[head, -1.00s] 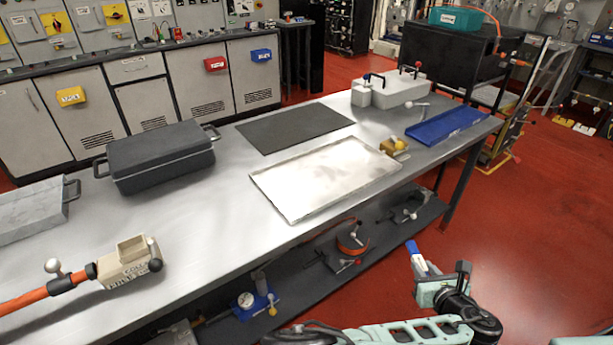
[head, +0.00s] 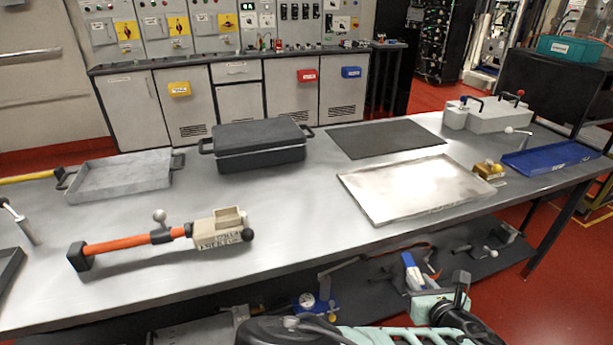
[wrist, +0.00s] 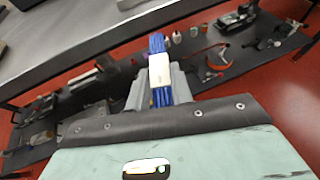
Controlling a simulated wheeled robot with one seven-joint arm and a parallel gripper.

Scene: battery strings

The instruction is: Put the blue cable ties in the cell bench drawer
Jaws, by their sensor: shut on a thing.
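My gripper (wrist: 157,95) is shut on the blue cable ties (wrist: 157,43), a bundle with a white band around it. In the head view the blue ties (head: 408,260) stick up from my gripper (head: 415,284) at the lower right, in front of the steel table's near edge. A grey drawer front (head: 237,71) with a small label sits in the cabinet row along the back wall, above a vented door. It looks shut. Its label is too small to read, so I cannot tell if it is the cell bench drawer.
The long steel table (head: 290,215) stands between me and the cabinets. It carries a black case (head: 258,147), a grey tray (head: 120,176), a pale tray (head: 420,188), an orange-handled tool (head: 130,243) and a blue tray (head: 550,158). A lower shelf holds tools. Red floor shows at right.

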